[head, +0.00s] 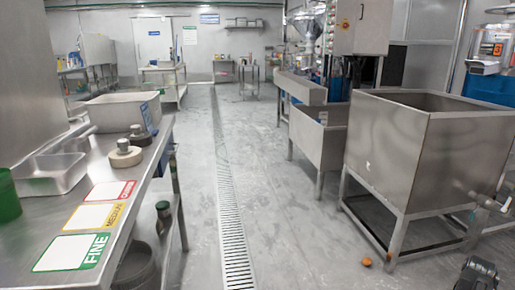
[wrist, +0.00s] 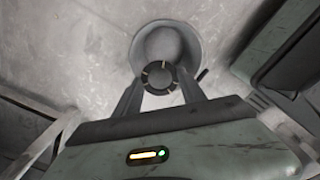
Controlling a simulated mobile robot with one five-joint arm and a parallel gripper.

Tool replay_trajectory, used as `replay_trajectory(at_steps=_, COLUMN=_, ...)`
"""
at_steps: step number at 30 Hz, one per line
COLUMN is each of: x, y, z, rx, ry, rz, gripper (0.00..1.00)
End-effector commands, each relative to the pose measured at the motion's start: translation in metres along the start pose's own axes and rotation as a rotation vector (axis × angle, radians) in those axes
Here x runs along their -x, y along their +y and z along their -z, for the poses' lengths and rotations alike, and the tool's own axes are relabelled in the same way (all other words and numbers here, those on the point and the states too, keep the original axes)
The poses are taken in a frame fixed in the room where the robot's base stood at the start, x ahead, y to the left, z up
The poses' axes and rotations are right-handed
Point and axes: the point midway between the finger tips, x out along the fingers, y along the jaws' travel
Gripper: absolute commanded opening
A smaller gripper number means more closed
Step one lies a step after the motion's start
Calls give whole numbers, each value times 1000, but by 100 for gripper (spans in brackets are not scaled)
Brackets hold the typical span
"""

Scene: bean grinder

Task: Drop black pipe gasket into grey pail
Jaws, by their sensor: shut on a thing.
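The black pipe gasket (wrist: 160,78) is a dark ring with a few pale marks on it. My gripper (wrist: 159,86) is shut on it, one finger on each side. In the wrist view the grey pail (wrist: 184,38) lies behind the gasket, its round mouth partly covered by the ring. The gasket overlaps the near edge of the pail in this view; the height between them is hard to tell. The gasket does not show in the head view. A dark grey round container (head: 135,270) stands under the left bench there; I cannot tell whether it is the same pail.
The steel bench (head: 150,178) at left carries a grey bin (head: 108,112), a metal tray (head: 48,175), a green cup (head: 8,197) and coloured labels. A steel sink (head: 385,150) stands at right. An orange object (head: 366,263) lies on the floor. The middle aisle is clear.

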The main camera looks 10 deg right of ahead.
Motion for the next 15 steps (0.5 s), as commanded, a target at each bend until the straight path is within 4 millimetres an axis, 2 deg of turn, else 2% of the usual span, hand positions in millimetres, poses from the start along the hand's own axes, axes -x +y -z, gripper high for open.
replay_trajectory(at_steps=1, x=-10, y=0, z=0, rx=0, ry=0, rz=0, gripper=10)
replay_trajectory(at_steps=9, x=-49, y=0, z=0, rx=-1, ry=0, rz=0, gripper=10)
replay_trajectory(at_steps=15, x=-55, y=0, z=-1, rx=-1, ry=0, rz=0, gripper=10)
